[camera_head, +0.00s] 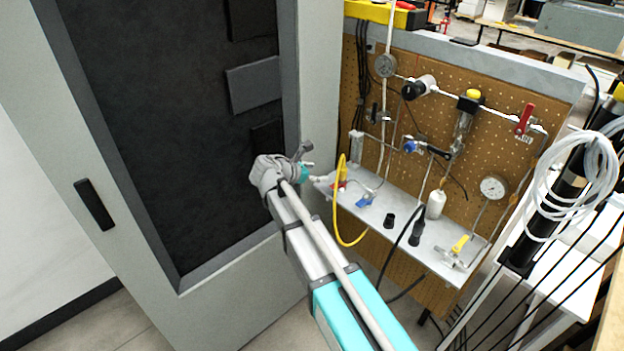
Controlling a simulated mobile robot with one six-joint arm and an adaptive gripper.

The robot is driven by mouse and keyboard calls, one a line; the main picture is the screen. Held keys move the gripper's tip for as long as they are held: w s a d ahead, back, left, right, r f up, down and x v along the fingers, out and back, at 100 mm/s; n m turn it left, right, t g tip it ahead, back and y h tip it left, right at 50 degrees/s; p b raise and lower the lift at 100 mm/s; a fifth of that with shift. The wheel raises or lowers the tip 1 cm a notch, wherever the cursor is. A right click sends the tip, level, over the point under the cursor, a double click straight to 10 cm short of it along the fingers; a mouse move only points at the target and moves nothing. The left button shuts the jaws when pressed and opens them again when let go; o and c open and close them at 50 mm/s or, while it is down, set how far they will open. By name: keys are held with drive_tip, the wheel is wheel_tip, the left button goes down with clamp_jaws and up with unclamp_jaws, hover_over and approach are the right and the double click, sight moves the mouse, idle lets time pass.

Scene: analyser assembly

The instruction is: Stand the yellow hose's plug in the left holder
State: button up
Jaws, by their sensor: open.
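The yellow hose (337,213) hangs in a loop over the front edge of the metal shelf, near its left end. Its upper end is by a yellow part (343,171); I cannot make out the plug clearly. A short black holder (389,221) stands on the shelf, the left one of two. The right black holder (417,233) is taller, and a black hose passes close to it. My gripper (314,178) is open, at the shelf's left end, left of the yellow hose. It is small and partly hidden by my wrist, and I see nothing held in it.
The shelf (372,216) also bears a blue-handled valve (364,200), a white bottle (436,204) and a yellow-handled valve (459,245). A pegboard (500,150) with pipes and gauges stands behind. A tall grey cabinet (318,100) is close on the left. Coiled clear tubing (575,185) hangs at right.

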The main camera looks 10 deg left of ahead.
sight(343, 162)
drive_tip(key=shift+s+a+r+n+t+h, duration=0.3)
drive_tip(key=shift+s+a+n+h, duration=0.1)
drive_tip(key=shift+s+a+n, duration=0.25)
drive_tip(key=shift+d+f, duration=0.1)
drive_tip(key=shift+d, duration=0.05)
drive_tip(key=b+x, duration=0.5)
drive_tip(key=x, duration=0.8)
drive_tip(key=shift+w+d+f+b, duration=0.15)
drive_tip(key=shift+w+d+b, duration=0.05)
drive_tip(key=shift+b, duration=0.1)
clamp_jaws()
drive_tip(key=shift+r+p, duration=0.35)
drive_tip(key=shift+r+p, duration=1.75)
